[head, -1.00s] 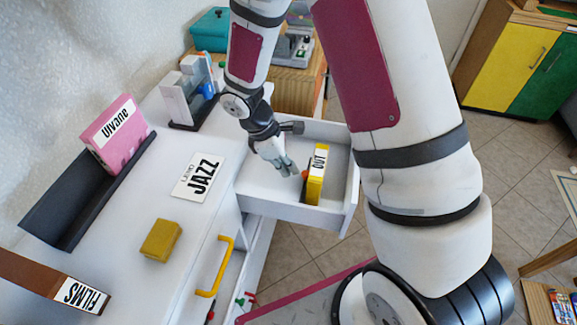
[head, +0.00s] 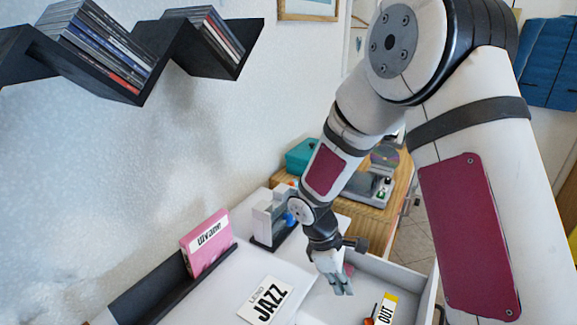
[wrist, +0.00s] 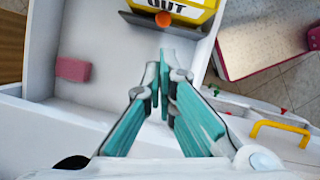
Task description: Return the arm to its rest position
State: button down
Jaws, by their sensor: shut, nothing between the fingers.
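My arm bends down from the upper right of the head view. My gripper (head: 340,287) points down over the open white drawer (head: 393,273), and its fingers are shut with nothing between them. In the wrist view my gripper (wrist: 164,85) has its teal fingers together above the drawer. The yellow divider (head: 386,310) labelled OUT stands in the drawer, to the right of my gripper. It also shows in the wrist view (wrist: 195,12), with an orange knob at its front. A pink block (wrist: 73,72) lies on the drawer floor.
A black wall shelf (head: 130,88) with discs hangs at upper left. A pink Ulvane case (head: 206,243) stands in a black rack beside the JAZZ card (head: 266,299). A teal box (head: 301,155) and a disc machine (head: 366,188) sit behind. A yellow handle (wrist: 282,131) sticks out nearby.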

notch_tip(320, 180, up, 11)
jog(key=s+d+m+t, duration=0.1)
jog(key=s+d+m, duration=0.1)
jog(key=s+m, duration=0.15)
jog(key=s+r+m+t+y+p, duration=0.1)
jog(key=s+r+m+t+y, duration=0.3)
jog(key=s+r+m, duration=0.6)
jog(key=s+r, duration=0.7)
jog(key=s, duration=0.1)
jog(key=shift+d+t+p, duration=0.35)
jog(key=shift+t, duration=0.05)
